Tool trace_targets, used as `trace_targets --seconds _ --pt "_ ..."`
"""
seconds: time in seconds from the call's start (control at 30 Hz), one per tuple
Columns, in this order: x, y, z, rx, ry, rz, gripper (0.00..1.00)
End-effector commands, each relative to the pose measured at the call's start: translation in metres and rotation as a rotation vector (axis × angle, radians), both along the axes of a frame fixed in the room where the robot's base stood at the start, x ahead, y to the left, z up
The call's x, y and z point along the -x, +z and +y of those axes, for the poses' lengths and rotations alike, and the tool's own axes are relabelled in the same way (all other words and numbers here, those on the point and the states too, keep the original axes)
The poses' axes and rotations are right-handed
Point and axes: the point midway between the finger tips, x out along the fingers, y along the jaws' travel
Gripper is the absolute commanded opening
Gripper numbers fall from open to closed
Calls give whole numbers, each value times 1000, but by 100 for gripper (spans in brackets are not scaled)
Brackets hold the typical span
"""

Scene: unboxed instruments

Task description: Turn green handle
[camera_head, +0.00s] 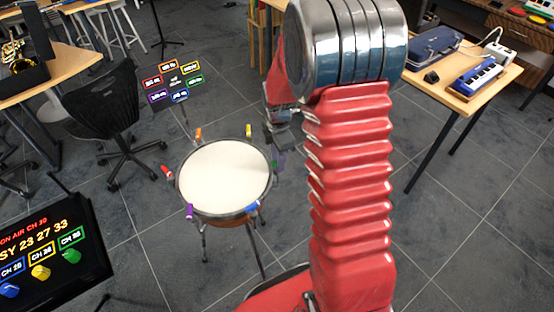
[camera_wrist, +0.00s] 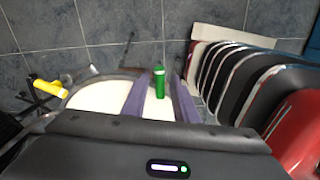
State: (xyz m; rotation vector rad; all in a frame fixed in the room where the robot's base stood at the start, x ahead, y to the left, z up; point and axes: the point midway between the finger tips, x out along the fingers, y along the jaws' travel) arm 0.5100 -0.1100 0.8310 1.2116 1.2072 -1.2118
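The green handle (camera_wrist: 159,83) stands upright in the wrist view, between the two purple-grey fingers of my gripper (camera_wrist: 162,76). A gap shows on each side of the handle, so the fingers are open and seem not to touch it. In the head view my gripper (camera_head: 278,159) is at the right rim of the round drum (camera_head: 222,176). Only a small bit of green shows there, and my arm hides part of that area. The drum's white top also shows in the wrist view (camera_wrist: 95,97).
Other handles sit around the drum rim: orange (camera_head: 198,134), yellow (camera_head: 248,130), red (camera_head: 168,172), purple (camera_head: 189,211) and blue (camera_head: 253,207). A sign with coloured labels (camera_head: 172,82) stands behind. A dark screen (camera_head: 45,250) is at left, a black chair (camera_head: 105,105) beyond.

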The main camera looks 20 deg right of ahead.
Motion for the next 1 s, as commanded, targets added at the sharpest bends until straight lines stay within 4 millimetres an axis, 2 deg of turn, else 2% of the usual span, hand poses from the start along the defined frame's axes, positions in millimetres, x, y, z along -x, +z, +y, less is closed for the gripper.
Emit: trace_targets --seconds 0.13,0.5,0.7,1.0 --pt "0 0 0 0 0 0 26" --pt "0 0 0 0 -1 1 0" --pt "0 0 4 -1 1 1 0" --pt "1 0 -1 0 -36 1 0"
